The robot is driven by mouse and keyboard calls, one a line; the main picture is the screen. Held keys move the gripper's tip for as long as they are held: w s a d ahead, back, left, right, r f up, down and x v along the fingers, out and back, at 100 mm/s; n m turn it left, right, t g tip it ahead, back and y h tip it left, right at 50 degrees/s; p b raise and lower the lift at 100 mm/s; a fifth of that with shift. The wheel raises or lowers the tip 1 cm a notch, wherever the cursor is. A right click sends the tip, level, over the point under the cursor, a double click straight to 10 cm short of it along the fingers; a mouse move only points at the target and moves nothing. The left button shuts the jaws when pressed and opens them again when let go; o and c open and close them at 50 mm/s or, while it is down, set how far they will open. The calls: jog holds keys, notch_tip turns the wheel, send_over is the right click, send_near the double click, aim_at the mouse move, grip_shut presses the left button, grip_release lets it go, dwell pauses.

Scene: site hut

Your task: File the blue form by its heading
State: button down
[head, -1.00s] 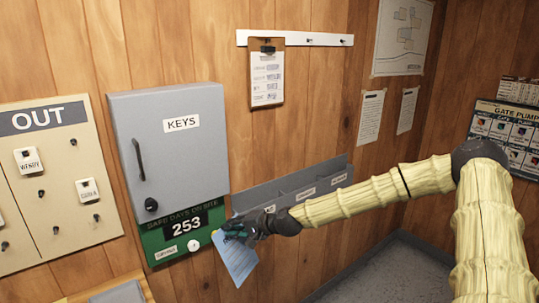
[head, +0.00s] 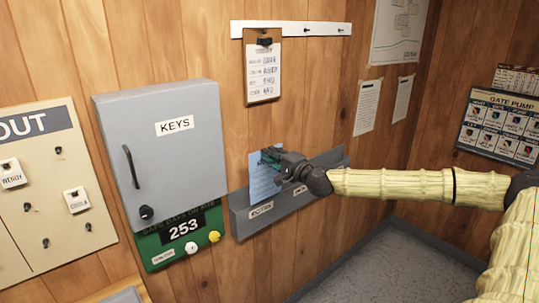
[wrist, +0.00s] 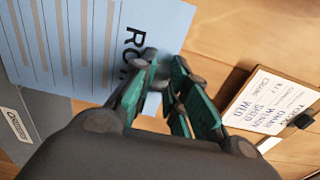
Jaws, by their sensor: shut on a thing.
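The blue form (head: 262,183) is held upright against the wall at the left part of the grey wall rack (head: 240,225). My gripper (head: 270,157) is shut on its upper right edge. The form's lower end meets the rack's front lip; I cannot tell whether it is inside the pocket or just above it. In the wrist view the form (wrist: 75,40) shows grey lines and part of a bold heading that starts "RO"; my fingers (wrist: 165,80) hide the rest. Rack labels (head: 261,209) are too small to read.
A grey KEYS cabinet (head: 165,150) stands out from the wall to the left, above a green 253 sign (head: 160,248). A clipboard (head: 263,75) hangs from a white hook rail (head: 300,29) above the rack.

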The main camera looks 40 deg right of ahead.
jog(key=w+b, duration=0.2)
jog(key=w, duration=0.1)
jog(key=w+b, duration=0.1)
jog(key=shift+w+a+f, duration=0.2)
jog(key=shift+a+f, duration=0.1)
jog(key=shift+f, duration=0.1)
jog(key=shift+a, duration=0.1)
jog(key=shift+w+a+b, duration=0.1)
jog(key=shift+w+b, duration=0.3)
jog(key=shift+b, duration=0.15)
jog(key=shift+w+b, duration=0.1)
jog(key=shift+b, duration=0.35)
dwell(1.2)
jog(key=shift+f+b, duration=1.5)
jog(key=shift+b, duration=0.2)
